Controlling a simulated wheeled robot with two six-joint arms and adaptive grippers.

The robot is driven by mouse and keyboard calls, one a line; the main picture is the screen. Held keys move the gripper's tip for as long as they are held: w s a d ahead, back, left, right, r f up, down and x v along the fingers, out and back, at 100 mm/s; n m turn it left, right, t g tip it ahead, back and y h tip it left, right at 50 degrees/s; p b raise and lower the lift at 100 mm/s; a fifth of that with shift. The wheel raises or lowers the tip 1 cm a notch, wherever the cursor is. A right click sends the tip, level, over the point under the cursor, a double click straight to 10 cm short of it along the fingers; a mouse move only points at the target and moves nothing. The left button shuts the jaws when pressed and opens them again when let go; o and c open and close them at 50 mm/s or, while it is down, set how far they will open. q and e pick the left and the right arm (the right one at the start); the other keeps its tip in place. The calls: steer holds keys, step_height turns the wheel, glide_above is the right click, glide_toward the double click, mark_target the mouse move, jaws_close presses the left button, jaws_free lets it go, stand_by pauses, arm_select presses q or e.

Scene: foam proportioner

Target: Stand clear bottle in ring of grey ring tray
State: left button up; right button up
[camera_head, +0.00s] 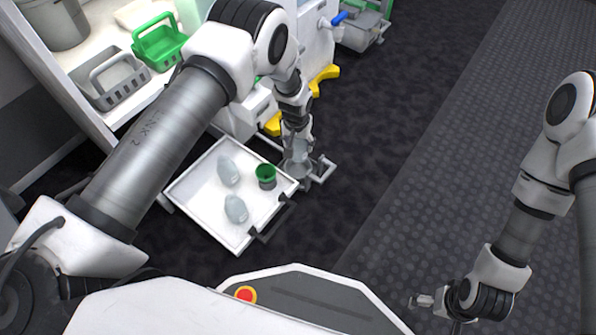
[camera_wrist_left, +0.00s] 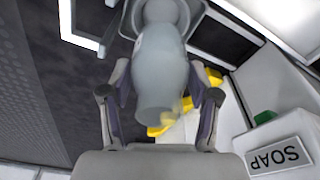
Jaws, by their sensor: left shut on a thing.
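My left gripper (camera_head: 297,150) is shut on a clear bottle (camera_wrist_left: 160,75), with one finger on each side of it in the left wrist view. The bottle's far end overlaps the round rim of the grey ring tray (camera_wrist_left: 192,12), at the top of that view. In the head view the grey ring tray (camera_head: 323,171) is just right of the white tray, under my left gripper. I cannot tell whether the bottle rests inside the ring or is just above it. My right gripper (camera_head: 422,300) is low at the right, away from the trays; its finger opening is unclear.
A white tray (camera_head: 206,197) with a dark handle holds two clear bottles (camera_head: 229,172) (camera_head: 236,208) and a green cup (camera_head: 266,175). Grey (camera_head: 118,84) and green (camera_head: 160,45) baskets stand on the shelf. A soap-labelled white box (camera_wrist_left: 280,157) is close to the left gripper. Open floor lies at right.

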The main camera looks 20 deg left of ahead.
mark_target(297, 140)
arm_select(q)
step_height(297, 140, down, 8)
steer(key=b, duration=0.3)
steer(key=shift+b, duration=0.35)
steer(key=shift+f+b, duration=0.3)
steer(key=o, duration=1.2)
steer(key=shift+o, duration=0.2)
steer(key=r+p, duration=0.2)
steer(key=r, duration=0.2)
steer(key=s+r+p, duration=0.1)
steer(key=r+p, duration=0.2)
steer(key=r, duration=0.1)
steer(key=r+p, duration=0.2)
steer(key=r, duration=0.2)
steer(key=shift+s+r, duration=0.3)
steer(key=shift+r, duration=0.05)
